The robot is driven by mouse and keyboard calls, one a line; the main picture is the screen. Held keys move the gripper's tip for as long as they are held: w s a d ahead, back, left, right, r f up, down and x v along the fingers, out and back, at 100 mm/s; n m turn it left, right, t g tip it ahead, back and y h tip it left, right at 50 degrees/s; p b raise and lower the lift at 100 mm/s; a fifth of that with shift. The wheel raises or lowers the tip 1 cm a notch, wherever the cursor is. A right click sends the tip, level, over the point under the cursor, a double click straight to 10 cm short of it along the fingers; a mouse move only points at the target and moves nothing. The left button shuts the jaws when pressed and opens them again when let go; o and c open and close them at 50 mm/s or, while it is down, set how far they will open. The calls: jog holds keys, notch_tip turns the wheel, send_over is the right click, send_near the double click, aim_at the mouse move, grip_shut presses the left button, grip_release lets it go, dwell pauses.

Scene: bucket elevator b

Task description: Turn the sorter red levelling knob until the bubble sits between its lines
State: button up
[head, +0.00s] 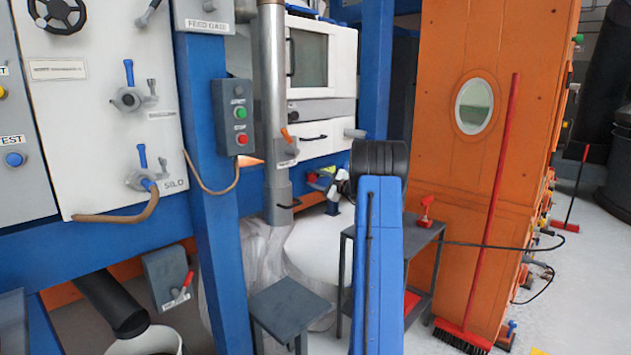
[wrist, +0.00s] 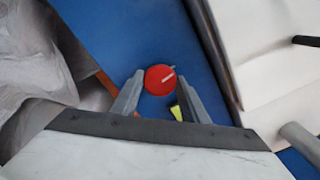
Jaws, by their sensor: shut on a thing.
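The red levelling knob (wrist: 158,79) is round, with a pale pointer mark slanting up to the right, and sits against a blue surface in the wrist view. My gripper (wrist: 160,76) has one finger on each side of it and is shut on the knob. A small yellow-green piece (wrist: 177,113), perhaps the bubble level, shows just below the knob between the fingers. It is partly hidden, and I cannot make out a bubble or lines. In the head view this spot is small and largely behind my blue arm.
A red broom (head: 490,200) leans on the orange elevator housing (head: 450,60). A blue post (head: 212,200) stands left. Crumpled grey sheeting (wrist: 35,75) hangs left in the wrist view.

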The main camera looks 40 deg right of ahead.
jog(key=shift+f, duration=0.1)
jog(key=o, duration=1)
jog(key=shift+s, duration=0.1)
jog(key=s, duration=0.5)
jog(key=s+d, duration=0.1)
jog(key=s, duration=1.1)
jog(key=shift+s+d, duration=0.1)
jog(key=shift+d, duration=0.05)
